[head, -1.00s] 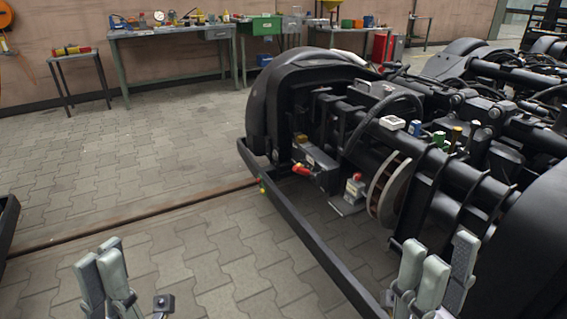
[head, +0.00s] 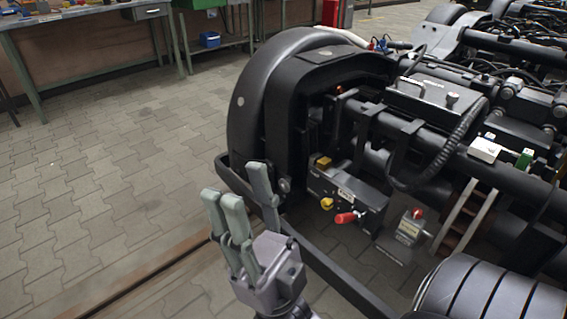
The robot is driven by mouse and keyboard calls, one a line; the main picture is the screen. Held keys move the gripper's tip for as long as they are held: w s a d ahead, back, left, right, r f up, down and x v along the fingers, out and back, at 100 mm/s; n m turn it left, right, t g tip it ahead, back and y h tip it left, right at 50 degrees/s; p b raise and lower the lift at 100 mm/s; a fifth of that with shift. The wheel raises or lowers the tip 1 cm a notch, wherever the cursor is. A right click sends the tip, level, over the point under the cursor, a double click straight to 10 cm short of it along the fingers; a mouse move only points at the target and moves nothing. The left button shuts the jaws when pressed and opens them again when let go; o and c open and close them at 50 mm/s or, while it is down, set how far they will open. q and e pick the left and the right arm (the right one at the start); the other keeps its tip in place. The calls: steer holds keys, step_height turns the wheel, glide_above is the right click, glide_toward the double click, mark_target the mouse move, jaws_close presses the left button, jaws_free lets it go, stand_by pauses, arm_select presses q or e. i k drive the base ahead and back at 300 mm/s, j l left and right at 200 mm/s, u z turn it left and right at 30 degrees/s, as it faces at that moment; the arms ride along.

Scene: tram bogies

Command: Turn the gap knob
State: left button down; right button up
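A black box (head: 349,197) with a white label is mounted low on the bogie. A yellow knob (head: 326,204) and a red-tipped handle (head: 346,218) stick out from its front. A small grey labelled unit (head: 409,227) with a red knob (head: 418,213) stands to its right. I cannot tell which of these is the gap knob. My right gripper (head: 240,184) is in front of the bogie's rail, to the left of the box. Its fingers point up and are spread, with nothing between them. My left gripper is out of view.
A black rail (head: 333,277) runs along the bogie's front, between my gripper's side and the box. A rounded black wheel cover (head: 262,95) rises behind. Paved floor (head: 120,185) at left is clear.

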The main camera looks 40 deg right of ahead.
mark_target(327, 203)
steer(key=i+j+z, duration=0.1)
steer(key=i+z, duration=0.25)
steer(key=i, duration=0.15)
steer(key=i+j+z, duration=0.3)
steer(key=i, duration=0.2)
steer(key=i+j+z, duration=0.35)
steer(key=i, duration=0.15)
steer(key=i+j+z, duration=0.25)
steer(key=z, duration=0.15)
steer(key=i+j+z, duration=0.25)
steer(key=z, duration=0.15)
steer(key=i+j+z, duration=0.15)
steer(key=j+z, duration=0.3)
steer(key=i+j+z, duration=0.1)
steer(key=j+z, duration=0.7)
steer(key=j, duration=0.1)
